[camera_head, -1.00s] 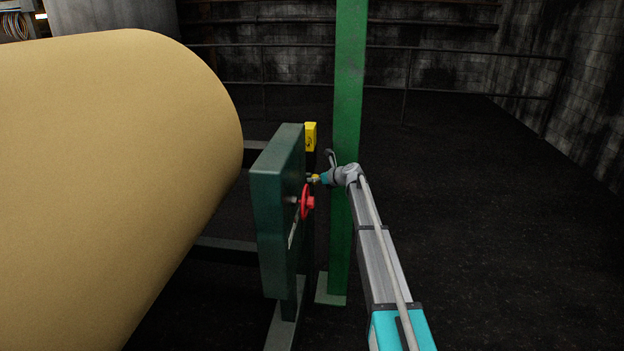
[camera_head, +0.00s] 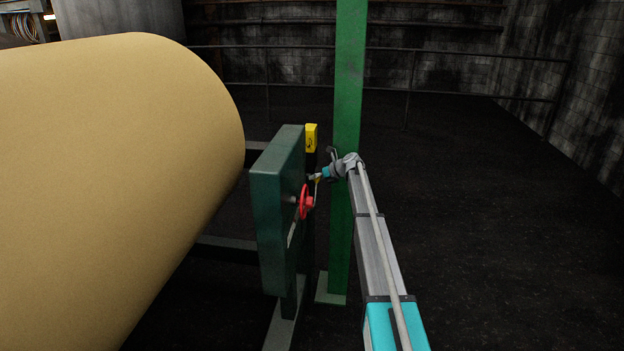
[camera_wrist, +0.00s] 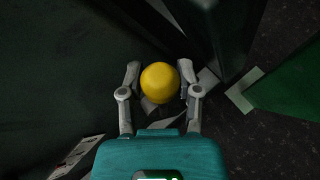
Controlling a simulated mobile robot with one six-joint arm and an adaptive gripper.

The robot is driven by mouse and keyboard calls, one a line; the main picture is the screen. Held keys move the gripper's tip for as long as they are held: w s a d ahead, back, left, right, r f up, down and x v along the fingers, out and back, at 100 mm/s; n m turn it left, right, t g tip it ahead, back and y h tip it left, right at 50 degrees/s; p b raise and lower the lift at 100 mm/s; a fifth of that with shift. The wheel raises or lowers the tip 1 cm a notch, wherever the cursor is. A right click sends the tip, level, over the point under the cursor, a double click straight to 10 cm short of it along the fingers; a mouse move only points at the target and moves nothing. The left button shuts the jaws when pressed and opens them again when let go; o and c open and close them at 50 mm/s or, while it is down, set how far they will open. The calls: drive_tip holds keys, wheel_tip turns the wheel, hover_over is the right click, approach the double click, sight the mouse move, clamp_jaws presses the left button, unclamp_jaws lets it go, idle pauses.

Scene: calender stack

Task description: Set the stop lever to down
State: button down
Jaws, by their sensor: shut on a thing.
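The stop lever shows as a yellow round knob (camera_wrist: 160,82) in the wrist view. My gripper (camera_wrist: 160,88) has one finger on each side of the knob and is shut on it. In the head view my gripper (camera_head: 318,178) is small, beside the right face of the dark green cabinet (camera_head: 281,205), just above a red handwheel (camera_head: 306,202). A little yellow of the knob (camera_head: 318,180) shows there at the fingertips. The lever's shaft and its exact angle are hidden.
A green post (camera_head: 347,110) stands close behind my wrist. A yellow box (camera_head: 311,138) sits above the gripper at the cabinet's edge. A large tan roll (camera_head: 110,190) fills the left. The dark floor at right is open.

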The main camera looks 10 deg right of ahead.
drive_tip(key=shift+w, duration=0.15)
drive_tip(key=shift+c, duration=1.5)
unclamp_jaws()
drive_tip(key=shift+s, duration=0.25)
